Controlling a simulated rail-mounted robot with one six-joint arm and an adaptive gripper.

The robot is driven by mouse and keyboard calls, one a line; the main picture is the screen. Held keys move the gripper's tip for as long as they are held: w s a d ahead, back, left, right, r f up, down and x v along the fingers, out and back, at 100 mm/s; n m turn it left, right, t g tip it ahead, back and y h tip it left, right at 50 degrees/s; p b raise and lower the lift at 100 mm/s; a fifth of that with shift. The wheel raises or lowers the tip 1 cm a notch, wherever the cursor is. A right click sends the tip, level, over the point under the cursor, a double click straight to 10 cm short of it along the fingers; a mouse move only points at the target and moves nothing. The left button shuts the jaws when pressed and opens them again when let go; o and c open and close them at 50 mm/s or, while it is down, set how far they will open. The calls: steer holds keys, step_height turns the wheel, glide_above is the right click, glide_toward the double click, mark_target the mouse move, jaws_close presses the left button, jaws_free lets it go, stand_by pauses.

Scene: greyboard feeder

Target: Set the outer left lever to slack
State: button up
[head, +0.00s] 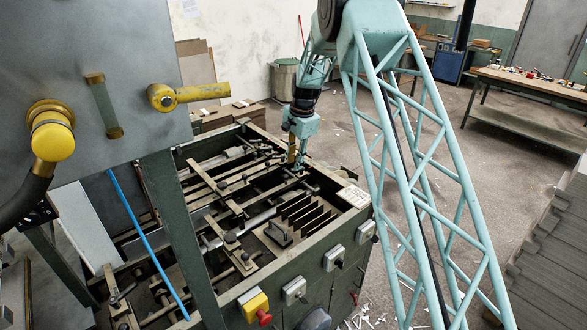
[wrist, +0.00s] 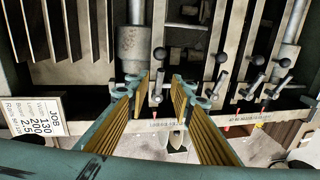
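Several levers with black ball knobs and pale metal stems stand in a row in the wrist view. The leftmost lever there (wrist: 159,54) shows between and just beyond my gripper's fingertips. Three others, a second (wrist: 221,58), a third (wrist: 258,61) and the rightmost (wrist: 286,61), stand to the right of the fingers. I cannot tell which the task calls outer left. My gripper (wrist: 160,83) is open, its ribbed yellow-brown fingers apart with no object held. In the head view my gripper (head: 296,150) points down over the feeder's far end, where the levers are too small to tell apart.
A lettered strip (wrist: 190,123) with red marks runs below the levers; its words are unreadable. A job card (wrist: 38,117) lies at left. The feeder (head: 290,262) has dark upright plates (head: 302,212) and rails. A grey panel (head: 90,60) stands at left.

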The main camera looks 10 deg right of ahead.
steer(key=shift+w+a+f, duration=0.1)
steer(key=shift+w+f, duration=0.05)
steer(key=shift+f, duration=0.8)
steer(key=shift+w+a+f, duration=0.1)
steer(key=shift+w+f, duration=0.05)
steer(key=shift+f, duration=0.8)
jaws_close()
